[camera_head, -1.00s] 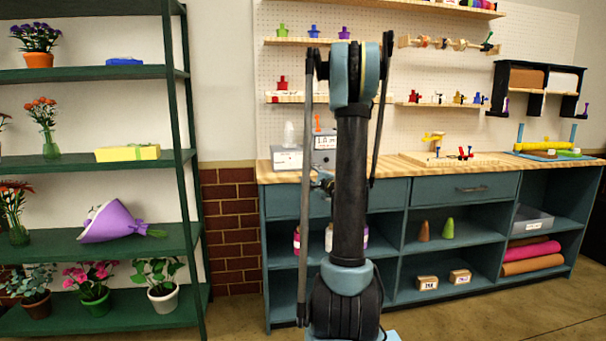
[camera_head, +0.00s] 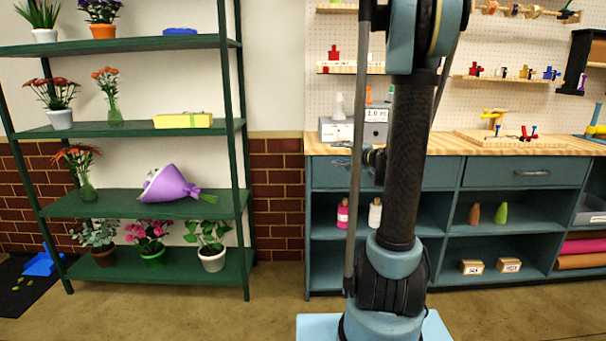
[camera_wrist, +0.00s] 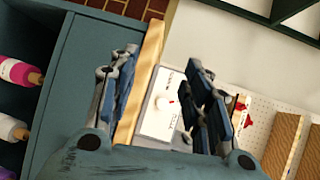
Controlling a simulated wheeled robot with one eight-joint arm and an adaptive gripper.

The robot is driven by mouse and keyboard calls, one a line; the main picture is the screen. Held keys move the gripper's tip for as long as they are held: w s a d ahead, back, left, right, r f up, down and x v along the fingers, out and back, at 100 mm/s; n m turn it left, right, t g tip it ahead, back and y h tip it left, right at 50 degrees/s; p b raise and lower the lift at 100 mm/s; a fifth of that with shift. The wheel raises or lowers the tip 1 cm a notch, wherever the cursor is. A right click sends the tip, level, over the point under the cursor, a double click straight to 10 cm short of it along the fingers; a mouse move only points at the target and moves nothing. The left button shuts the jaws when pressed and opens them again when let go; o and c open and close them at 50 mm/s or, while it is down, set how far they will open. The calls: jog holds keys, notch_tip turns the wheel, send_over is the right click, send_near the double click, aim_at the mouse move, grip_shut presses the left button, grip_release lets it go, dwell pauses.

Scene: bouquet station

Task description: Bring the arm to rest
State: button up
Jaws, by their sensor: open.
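My arm (camera_head: 408,160) stands upright in the head view, in front of the blue workbench, with its upper part cut off by the top edge. My gripper (camera_wrist: 158,72) is open in the wrist view, its two fingers apart with nothing held between them.
A green shelf (camera_head: 120,130) with potted flowers and a wrapped purple bouquet (camera_head: 170,184) stands left. The floor (camera_head: 190,305) in front is clear.

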jog(key=s+a+f+n+g+h, duration=0.1)
jog(key=s+a+f+n+g, duration=0.25)
jog(key=s, duration=0.55)
jog(key=s+a+f+n+g+h, duration=0.1)
jog(key=s+a+f+n+g, duration=0.25)
jog(key=s, duration=0.55)
jog(key=s+d+f+n+g+h, duration=0.2)
jog(key=s+d+f+h, duration=0.1)
jog(key=s, duration=0.7)
jog(key=s+d+f+n+g+h, duration=0.2)
jog(key=s+d+f, duration=0.4)
jog(key=s, duration=0.4)
jog(key=shift+s+d+f+h, duration=0.2)
jog(key=shift+s+d+h, duration=0.15)
jog(key=shift+d+h, duration=0.45)
jog(key=shift+a, duration=0.15)
jog(key=shift+w+f+g, duration=0.2)
jog(key=shift+w+g, duration=0.1)
jog(key=shift+w, duration=0.15)
